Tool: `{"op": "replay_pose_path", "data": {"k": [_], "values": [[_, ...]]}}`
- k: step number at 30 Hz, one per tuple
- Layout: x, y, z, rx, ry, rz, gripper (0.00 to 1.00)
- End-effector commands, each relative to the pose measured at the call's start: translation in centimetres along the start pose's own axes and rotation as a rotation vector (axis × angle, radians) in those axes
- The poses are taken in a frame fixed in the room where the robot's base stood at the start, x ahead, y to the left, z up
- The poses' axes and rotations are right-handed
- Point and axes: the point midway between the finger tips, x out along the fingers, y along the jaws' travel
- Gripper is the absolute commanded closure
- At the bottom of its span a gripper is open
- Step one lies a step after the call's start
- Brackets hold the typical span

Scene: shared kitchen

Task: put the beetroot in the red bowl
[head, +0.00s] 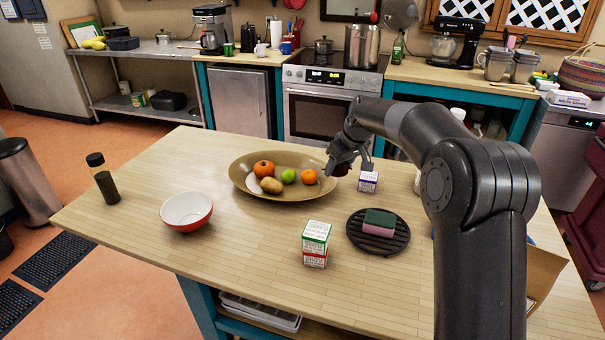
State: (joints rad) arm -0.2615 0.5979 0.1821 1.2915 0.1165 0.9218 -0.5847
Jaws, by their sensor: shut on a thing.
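The red bowl (187,212), white inside, stands empty on the wooden table at the left front. My gripper (341,169) is at the right rim of a wide brown dish (240,190). It is shut on a small dark red round thing, which looks like the beetroot (341,171). The fingers and wrist hide most of it, and I cannot tell whether it is clear of the dish. The dish holds an orange-red fruit (263,168), a green fruit (288,176), a potato-like item (271,186) and an orange (309,177).
A small purple-white box (368,182) stands close right of my gripper. A black trivet (366,240) with a sponge (379,222) and stacked boxes (316,243) are in front. A dark jar (103,180) stands at the left. The table (250,245) is clear between bowl and boxes.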

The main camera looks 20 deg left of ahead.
Motion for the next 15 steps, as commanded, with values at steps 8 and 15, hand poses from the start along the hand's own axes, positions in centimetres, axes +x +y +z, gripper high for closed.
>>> {"op": "replay_pose_path", "data": {"k": [8, 15], "values": [[-0.6, -0.9, -0.3, -0.012, 0.001, -0.005, 0.69], [-1.3, -9.7, -4.2, -0.087, 0.001, -0.037, 0.69]]}}
